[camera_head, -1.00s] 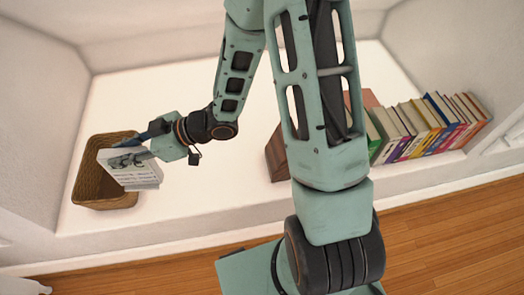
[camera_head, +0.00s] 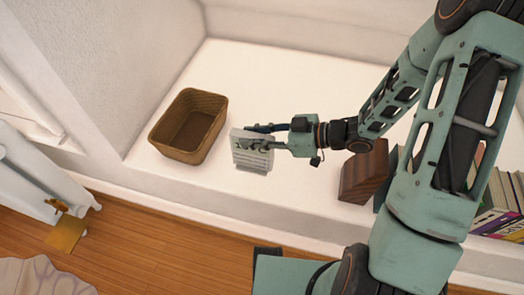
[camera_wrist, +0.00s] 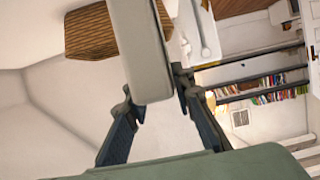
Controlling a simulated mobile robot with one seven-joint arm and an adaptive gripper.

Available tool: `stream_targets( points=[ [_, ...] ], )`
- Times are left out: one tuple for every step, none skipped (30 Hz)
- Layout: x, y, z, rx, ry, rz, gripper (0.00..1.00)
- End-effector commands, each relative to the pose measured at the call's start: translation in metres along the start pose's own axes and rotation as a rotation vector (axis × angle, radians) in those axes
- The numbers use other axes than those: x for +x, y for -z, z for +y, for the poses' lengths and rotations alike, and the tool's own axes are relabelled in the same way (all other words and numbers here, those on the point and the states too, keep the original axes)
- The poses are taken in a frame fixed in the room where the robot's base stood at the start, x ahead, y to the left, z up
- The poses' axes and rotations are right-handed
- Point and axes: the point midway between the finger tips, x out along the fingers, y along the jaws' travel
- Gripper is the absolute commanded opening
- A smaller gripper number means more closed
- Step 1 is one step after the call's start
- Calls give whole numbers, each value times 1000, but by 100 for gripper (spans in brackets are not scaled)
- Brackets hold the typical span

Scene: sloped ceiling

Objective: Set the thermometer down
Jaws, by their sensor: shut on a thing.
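The thermometer (camera_head: 252,153) is a pale, box-like thing with dark markings on its face. It is just right of the wicker basket in the head view, over the white ledge. In the wrist view it shows as a light grey slab (camera_wrist: 143,45) between the fingers. My gripper (camera_head: 265,136) is shut on its upper part, reaching in from the right. The gripper also shows in the wrist view (camera_wrist: 150,95). I cannot tell whether the thermometer's underside touches the ledge.
The brown wicker basket (camera_head: 189,125) stands empty on the white ledge (camera_head: 215,190). A dark wooden block (camera_head: 363,172) and a row of books (camera_head: 495,200) are to the right, partly behind my arm. A white radiator (camera_head: 35,175) is at the left, above the wooden floor (camera_head: 150,240).

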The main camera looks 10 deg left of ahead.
Motion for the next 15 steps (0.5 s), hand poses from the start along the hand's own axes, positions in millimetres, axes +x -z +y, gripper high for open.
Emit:
stream_targets(
  points=[
    [-2, -11, 3, 1, -2, 2, 0],
    [-3, -14, 4, 0, -2, 1, 0],
    [-5, -18, 5, -1, -2, 1, 0],
    [-6, -20, 5, -1, -1, 1, 0],
    [-6, -21, 6, -1, -1, 1, 0],
    [-7, -22, 6, -1, -1, 1, 0],
    [-7, -24, 6, -1, -1, 1, 0],
    [-8, -25, 7, -1, -1, 1, 0],
    [-9, -28, 8, -1, -2, 1, 0],
    [-9, -32, 8, -1, -2, 1, 0],
    [-10, -36, 9, 0, -1, 1, 0],
    [-8, -42, 9, 0, 1, 2, 0],
    [-6, -47, 8, 1, 1, 2, 0],
    [-4, -52, 8, 2, 1, 2, 0],
    [-2, -58, 8, 2, 1, 2, 0]
  ],
)
